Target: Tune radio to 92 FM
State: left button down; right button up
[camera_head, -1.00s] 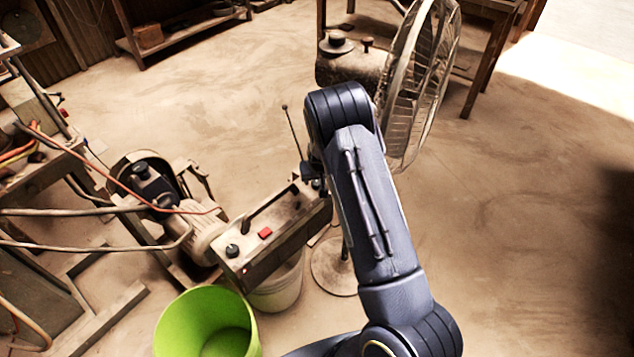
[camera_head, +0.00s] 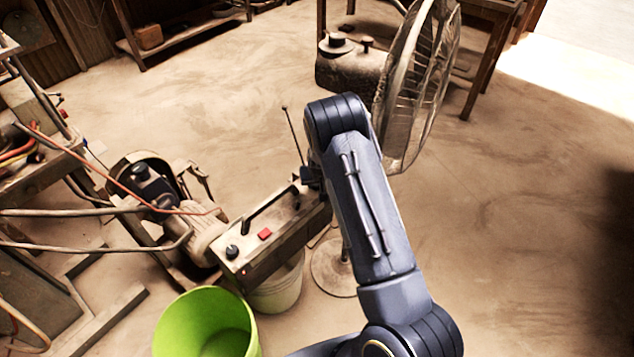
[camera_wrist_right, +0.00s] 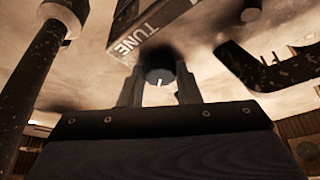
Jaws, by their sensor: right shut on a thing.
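The radio (camera_head: 282,250) is a beige box with a carry handle (camera_head: 268,207), a thin upright antenna (camera_head: 293,135), a red button (camera_head: 265,233) and a dark knob (camera_head: 232,251). In the right wrist view a printed TUNE label (camera_wrist_right: 138,36) shows on the radio's face, above a round tuning knob (camera_wrist_right: 159,76) with a white pointer mark. My right gripper (camera_wrist_right: 158,88) is shut on the tuning knob. In the head view my right arm hides most of that end of the radio. The frequency scale is not readable. My left gripper is not in view.
A green bucket (camera_head: 190,318) and a pale bucket (camera_head: 280,292) stand by the radio. A motor machine (camera_head: 165,190) is at left. A standing fan (camera_head: 412,90) is behind my right arm, with a dark tank (camera_head: 350,70) beside it. The floor at right is clear.

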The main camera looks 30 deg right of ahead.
jog(key=shift+d+f+n+b, duration=0.1)
jog(key=shift+f+n+b, duration=0.2)
jog(key=shift+b, duration=0.25)
jog(key=shift+r+n, duration=0.1)
jog(key=shift+n, duration=0.2)
jog(key=shift+r, duration=0.15)
jog(key=o, duration=1)
jog(key=v, duration=0.8)
jog(key=shift+d+p, duration=0.15)
jog(key=shift+p, duration=0.15)
jog(key=shift+s, duration=0.1)
